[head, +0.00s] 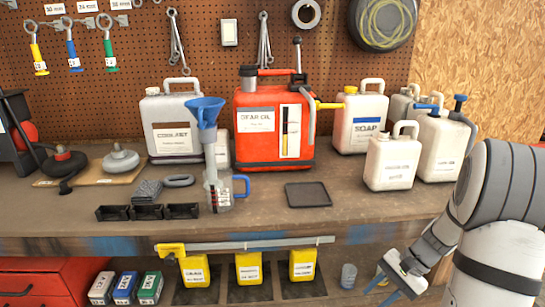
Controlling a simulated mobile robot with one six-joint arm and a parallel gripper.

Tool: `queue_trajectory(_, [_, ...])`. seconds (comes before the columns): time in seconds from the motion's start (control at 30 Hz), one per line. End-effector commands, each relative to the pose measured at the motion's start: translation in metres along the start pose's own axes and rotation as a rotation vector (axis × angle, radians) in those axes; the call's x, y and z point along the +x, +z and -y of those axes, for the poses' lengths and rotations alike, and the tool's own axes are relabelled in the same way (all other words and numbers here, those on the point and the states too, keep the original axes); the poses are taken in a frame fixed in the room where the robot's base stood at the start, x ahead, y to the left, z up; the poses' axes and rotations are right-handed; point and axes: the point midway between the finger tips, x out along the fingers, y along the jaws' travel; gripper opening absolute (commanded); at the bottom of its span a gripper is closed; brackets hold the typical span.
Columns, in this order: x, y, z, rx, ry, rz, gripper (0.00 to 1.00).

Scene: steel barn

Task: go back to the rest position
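My gripper (375,297) is at the lower right, in front of the workbench (350,210) and below the level of its top. It points down and to the left. Its two fingers look apart, with nothing seen between them, and their tips are small in the picture. My arm rises at the right edge and hides part of the bench's right end.
A red gear oil can (262,157), a soap jug (357,130), a jug with a blue funnel (206,110) and a dark tray (307,195) stand on the bench. A rail (245,244) with yellow containers (248,268) runs under the front edge, left of my gripper.

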Motion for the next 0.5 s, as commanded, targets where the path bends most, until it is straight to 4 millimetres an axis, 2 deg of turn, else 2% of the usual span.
queue_trajectory(0.03, [-0.021,0.03,0.015,-0.065,0.045,-0.033,0.34])
queue_trajectory(0.1, [-0.035,0.06,0.026,-0.143,0.103,-0.076,0.34])
queue_trajectory(0.3, [-0.074,0.142,0.046,-0.378,0.251,-0.21,0.34])
queue_trajectory(0.5, [-0.11,0.214,0.054,-0.615,0.367,-0.355,0.34])
